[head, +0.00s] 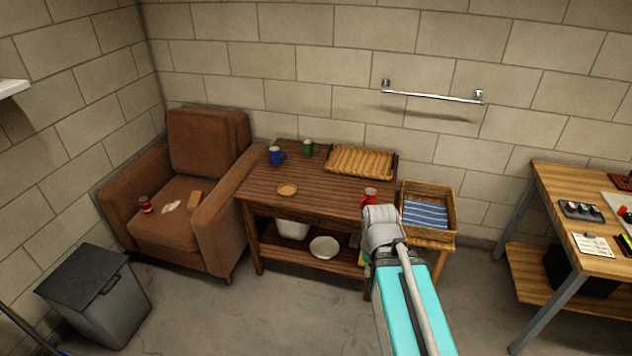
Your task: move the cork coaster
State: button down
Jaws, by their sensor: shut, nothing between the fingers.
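The cork coaster (287,190) is a small round tan disc. It lies flat on the slatted wooden table (262,202), near the front left part of the top. My arm rises from the lower right, and its grey wrist end covers the table's front right corner. My gripper's fingers do not show; the arm's end is well to the right of the coaster and apart from it.
A blue mug (276,156), a green mug (308,147), a woven tray (360,161) and a red can (369,195) stand on the table. A brown armchair (185,225) is left, a wicker basket (428,187) right. The tabletop around the coaster is clear.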

aim_at(286, 190)
jog(key=z, duration=0.25)
jog(key=i, duration=1.35)
jog(key=z, duration=0.25)
